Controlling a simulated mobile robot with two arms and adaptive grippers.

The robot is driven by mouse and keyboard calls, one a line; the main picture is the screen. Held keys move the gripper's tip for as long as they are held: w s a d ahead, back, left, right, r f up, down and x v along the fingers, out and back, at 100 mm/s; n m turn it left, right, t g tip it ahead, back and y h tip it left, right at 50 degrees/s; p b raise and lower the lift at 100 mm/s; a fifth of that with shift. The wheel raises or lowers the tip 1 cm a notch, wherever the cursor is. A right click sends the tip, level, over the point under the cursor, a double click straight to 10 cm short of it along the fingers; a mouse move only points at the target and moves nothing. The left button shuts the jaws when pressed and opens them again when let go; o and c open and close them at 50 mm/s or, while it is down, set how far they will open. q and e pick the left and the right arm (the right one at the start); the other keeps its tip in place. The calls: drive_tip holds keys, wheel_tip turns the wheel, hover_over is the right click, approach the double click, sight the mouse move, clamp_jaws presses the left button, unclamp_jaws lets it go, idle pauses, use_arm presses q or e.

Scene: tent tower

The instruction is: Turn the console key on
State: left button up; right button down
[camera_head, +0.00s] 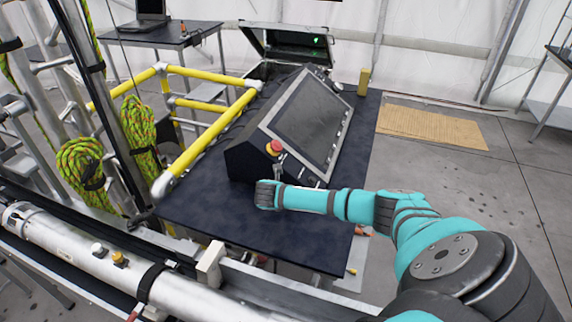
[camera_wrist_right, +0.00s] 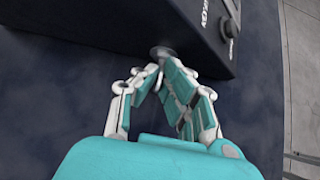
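The dark console (camera_head: 309,114) with a slanted screen stands on the table, and a red button (camera_head: 275,147) sits near its lower left corner. In the right wrist view, the console's dark face (camera_wrist_right: 150,22) fills the top, with white lettering and a round black knob (camera_wrist_right: 230,29) at right. My right gripper (camera_wrist_right: 160,65) points at the console's lower edge, its fingertips brought together on a small grey round piece that looks like the key (camera_wrist_right: 162,52). The fingers hide most of this piece, and its turn position cannot be read. My left gripper is not in view.
The dark table (camera_head: 215,215) is bare in front of the console. Yellow rails (camera_head: 215,133) run along its left side, with green ropes (camera_head: 84,168) beyond. An open case (camera_head: 290,42) and a yellow block (camera_head: 364,82) are behind the console.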

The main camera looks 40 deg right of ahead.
drive_tip(key=shift+s+d+f+m+t+y, duration=0.15)
drive_tip(key=shift+m+t+y, duration=0.1)
drive_tip(key=shift+t, duration=0.25)
drive_tip(key=shift+s+m+t+y, duration=0.15)
drive_tip(key=shift+m+t+y, duration=0.1)
drive_tip(key=shift+t, duration=0.25)
drive_tip(key=shift+s+d+f+m+t+y+b, duration=0.15)
drive_tip(key=shift+m+t+b, duration=0.15)
drive_tip(key=shift+t+b, duration=0.2)
drive_tip(key=shift+a+f+m+t+y+b, duration=0.15)
drive_tip(key=shift+m+t+b, duration=0.15)
drive_tip(key=shift+t+b, duration=0.2)
drive_tip(key=m+t+b, duration=0.1)
drive_tip(key=t+b, duration=0.1)
drive_tip(key=b, duration=0.3)
drive_tip(key=f+m+t+b, duration=0.1)
drive_tip(key=m+t+b, duration=0.1)
drive_tip(key=b, duration=0.4)
drive_tip(key=m+t+y+b, duration=0.1)
drive_tip(key=m+t+b, duration=0.1)
drive_tip(key=b, duration=0.3)
drive_tip(key=shift+s+d+f+t, duration=0.15)
drive_tip(key=shift+s+d+t, duration=0.15)
drive_tip(key=shift+t, duration=0.2)
drive_tip(key=shift+r+m+t+b, duration=0.25)
drive_tip(key=shift+m+t+b, duration=0.05)
drive_tip(key=shift+b, duration=0.8)
drive_tip(key=c, duration=1.5)
unclamp_jaws()
